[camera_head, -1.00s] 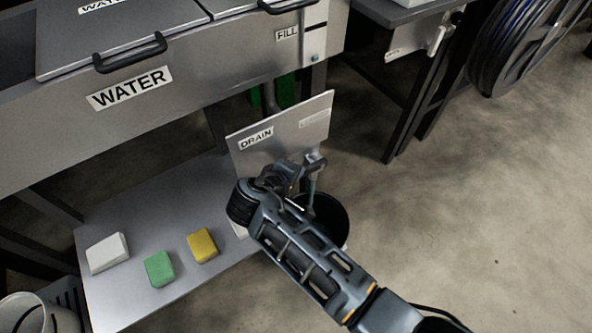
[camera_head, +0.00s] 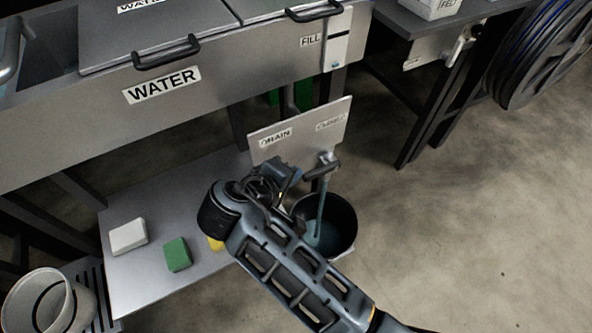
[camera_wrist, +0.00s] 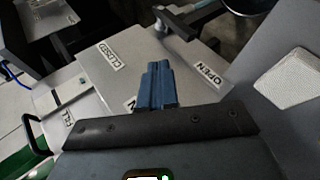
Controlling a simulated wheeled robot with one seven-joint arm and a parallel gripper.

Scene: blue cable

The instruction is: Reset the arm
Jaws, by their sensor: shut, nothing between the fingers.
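My gripper (camera_head: 284,178) is in front of the lower part of the drain panel (camera_head: 300,125), left of the drain valve (camera_head: 322,170). In the wrist view its blue fingers (camera_wrist: 158,84) are together and empty. Behind them lies the panel (camera_wrist: 120,75) with its "CLOSED" and "OPEN" labels. The valve (camera_wrist: 175,22) shows at the top of that view, apart from the fingertips. In the head view a bluish stream runs from the valve down into a black bucket (camera_head: 345,235). My arm hides part of the bucket and panel.
A low shelf (camera_head: 150,285) holds a white block (camera_head: 128,236), a green block (camera_head: 177,254) and a mostly hidden yellow block (camera_head: 215,243). The water tank (camera_head: 200,100) stands above. A cable reel (camera_head: 535,60) is at upper right. The floor at right is clear.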

